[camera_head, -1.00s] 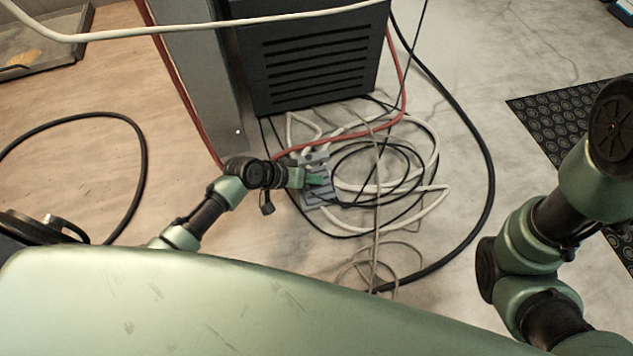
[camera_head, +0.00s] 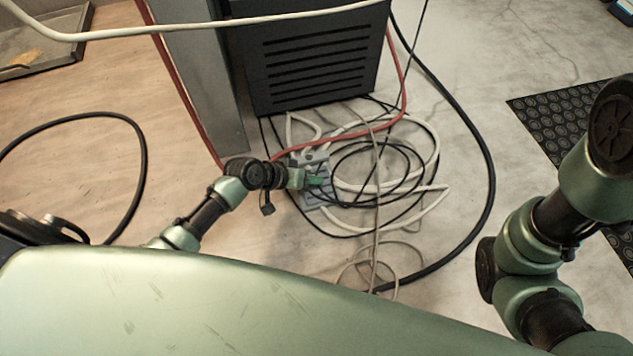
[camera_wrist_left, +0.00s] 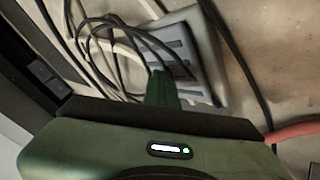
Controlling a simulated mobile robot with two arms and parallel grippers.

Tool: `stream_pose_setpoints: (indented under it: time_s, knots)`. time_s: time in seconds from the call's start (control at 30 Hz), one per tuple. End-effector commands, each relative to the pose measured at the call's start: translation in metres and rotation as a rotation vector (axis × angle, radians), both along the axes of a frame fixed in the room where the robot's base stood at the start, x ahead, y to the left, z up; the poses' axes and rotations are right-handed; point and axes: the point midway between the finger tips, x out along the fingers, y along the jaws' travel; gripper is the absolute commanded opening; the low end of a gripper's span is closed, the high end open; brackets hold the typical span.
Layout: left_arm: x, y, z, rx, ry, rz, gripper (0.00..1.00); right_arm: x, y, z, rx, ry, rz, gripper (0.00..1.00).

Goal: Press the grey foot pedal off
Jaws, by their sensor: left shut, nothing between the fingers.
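The grey foot pedal (camera_head: 312,198) lies on the floor among coiled cables, in front of the dark slotted cabinet. It also shows in the left wrist view (camera_wrist_left: 200,55), with dark slots or ribs on its top and cables crossing one side. My left gripper (camera_head: 316,181) is shut and empty, with its green fingertips over the pedal's top. In the left wrist view the fingers (camera_wrist_left: 162,88) overlap the pedal's near part. I cannot tell whether they touch it. My right arm shows at the right, but its gripper is out of view.
White cables (camera_head: 437,150), a red cable (camera_head: 403,90) and a thick black cable (camera_head: 488,165) lie around the pedal. The dark cabinet (camera_head: 315,60) and a grey post (camera_head: 205,80) stand behind. A black studded mat (camera_head: 545,115) lies at the right.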

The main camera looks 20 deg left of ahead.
Motion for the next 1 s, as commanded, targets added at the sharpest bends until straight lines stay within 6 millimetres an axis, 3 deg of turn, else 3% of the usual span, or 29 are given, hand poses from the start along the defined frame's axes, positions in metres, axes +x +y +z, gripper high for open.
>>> stream_pose_setpoints:
  time_s: [0.4, 1.0]
  knots:
    - [-0.002, 0.001, -0.010, 0.004, 0.007, -0.001, 0.00, 0.000, 0.000, -0.003, 0.000, 0.001, 0.000, 0.36]
    - [-0.005, 0.001, -0.005, 0.006, 0.012, -0.003, 0.00, 0.000, 0.000, 0.008, 0.000, 0.000, 0.000, 0.36]
